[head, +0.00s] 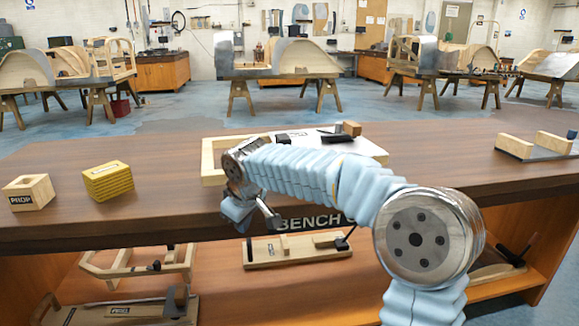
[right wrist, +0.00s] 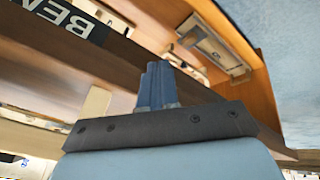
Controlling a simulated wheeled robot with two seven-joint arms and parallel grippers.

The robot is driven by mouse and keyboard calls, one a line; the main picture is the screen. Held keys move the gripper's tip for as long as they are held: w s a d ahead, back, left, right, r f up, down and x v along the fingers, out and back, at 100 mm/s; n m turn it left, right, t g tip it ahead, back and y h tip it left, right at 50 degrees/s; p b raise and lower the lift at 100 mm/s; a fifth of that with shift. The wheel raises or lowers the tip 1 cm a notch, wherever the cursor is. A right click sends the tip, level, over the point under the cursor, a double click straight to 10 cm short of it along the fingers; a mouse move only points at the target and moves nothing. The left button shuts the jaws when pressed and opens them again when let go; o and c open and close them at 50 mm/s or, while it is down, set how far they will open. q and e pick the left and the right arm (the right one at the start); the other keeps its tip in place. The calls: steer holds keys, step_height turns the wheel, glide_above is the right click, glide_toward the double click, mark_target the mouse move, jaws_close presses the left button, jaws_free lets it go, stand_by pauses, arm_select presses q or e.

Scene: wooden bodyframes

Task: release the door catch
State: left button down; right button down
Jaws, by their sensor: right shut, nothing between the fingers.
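A light wooden frame (head: 208,166) with a pale panel (head: 372,150) lies on the bench, partly hidden behind my right arm. A black bar-like part (head: 338,138) and a small wooden block (head: 351,128) sit on it; I cannot tell which part is the door catch. My right gripper (head: 241,220) is in front of the frame, at the bench's front edge, pointing down. In the right wrist view its blue fingers (right wrist: 158,85) are together and empty, apart from the frame. My left gripper is not in view.
A wooden block (head: 28,192) and a yellow block (head: 108,181) stand on the bench (head: 440,160) at left. A board with wooden blocks (head: 535,147) lies at right. The shelf below holds several wooden fixtures, including a board (head: 290,250) under my gripper.

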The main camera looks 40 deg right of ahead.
steer(key=s+a+f+g+y, duration=0.1)
steer(key=a+f, duration=0.3)
steer(key=f, duration=0.5)
steer(key=s+a+f+m+g+y, duration=0.15)
steer(key=a+f, duration=0.25)
steer(key=f, duration=0.6)
steer(key=s+a+f+n+y, duration=0.15)
steer(key=a+f, duration=0.25)
steer(key=f, duration=0.5)
steer(key=s+a+f+m+g, duration=0.1)
steer(key=s+a+f+m, duration=0.1)
steer(key=s+f, duration=0.6)
steer(key=s+a+f+m+y, duration=0.1)
steer(key=s+a+f+m, duration=0.2)
steer(key=s+f, duration=0.6)
steer(key=s+m, duration=0.1)
steer(key=s, duration=0.2)
steer(key=shift+s+g, duration=0.15)
steer(key=shift+g, duration=0.2)
